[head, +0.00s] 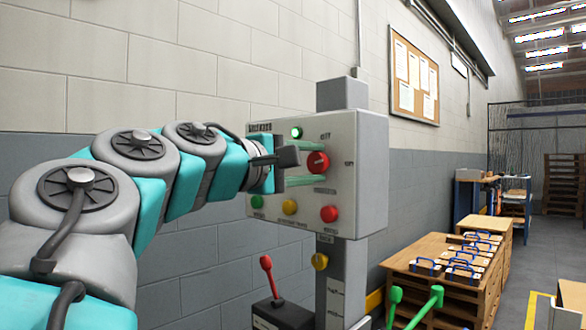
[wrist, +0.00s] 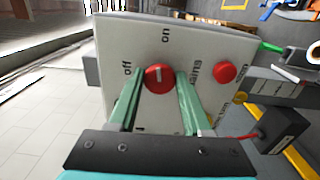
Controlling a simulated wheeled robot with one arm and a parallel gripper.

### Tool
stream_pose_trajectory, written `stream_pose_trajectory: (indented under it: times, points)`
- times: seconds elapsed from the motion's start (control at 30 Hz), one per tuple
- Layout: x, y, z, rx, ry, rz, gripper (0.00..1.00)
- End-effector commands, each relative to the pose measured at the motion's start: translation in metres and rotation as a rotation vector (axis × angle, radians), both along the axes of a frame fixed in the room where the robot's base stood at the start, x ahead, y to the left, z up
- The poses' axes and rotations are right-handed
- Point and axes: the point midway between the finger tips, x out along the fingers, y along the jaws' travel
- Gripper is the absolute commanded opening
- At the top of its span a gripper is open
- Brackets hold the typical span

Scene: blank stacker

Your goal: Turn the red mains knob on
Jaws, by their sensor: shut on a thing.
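The red mains knob (head: 318,162) is on the front of a light grey control panel (head: 372,165). The knob also shows in the wrist view (wrist: 160,79), with "on" printed above it and "off" to its left. Its white mark stands about upright there, toward "on". In the head view the mark lies nearly level, toward the label at the right. My gripper (wrist: 161,80) is shut on the knob, one green finger on each side. In the head view my gripper (head: 308,166) reaches the panel from the left and partly covers it.
A green lamp (head: 296,132) on the panel is lit. Green (head: 257,201), yellow (head: 289,207) and red (head: 329,214) buttons sit below the knob. A red-tipped lever (head: 267,264) and green handles (head: 436,295) stand lower down.

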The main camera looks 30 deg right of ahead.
Motion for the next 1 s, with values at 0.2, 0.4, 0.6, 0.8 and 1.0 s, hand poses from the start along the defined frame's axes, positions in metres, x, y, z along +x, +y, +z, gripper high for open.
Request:
stream_pose_trajectory:
  times: [0.2,0.4,0.6,0.8,1.0]
  points:
    - [-0.0003,-0.0008,-0.0024,0.048,-0.126,-0.001,0.0]
    - [-0.0002,-0.0005,-0.0019,0.073,-0.196,0.0,0.0]
    - [-0.0001,-0.0001,-0.0013,0.084,-0.226,0.0,0.0]
    - [-0.0001,-0.0002,-0.0012,0.086,-0.231,0.0,0.0]
    - [0.0,-0.0003,-0.0013,0.086,-0.231,-0.001,0.0]
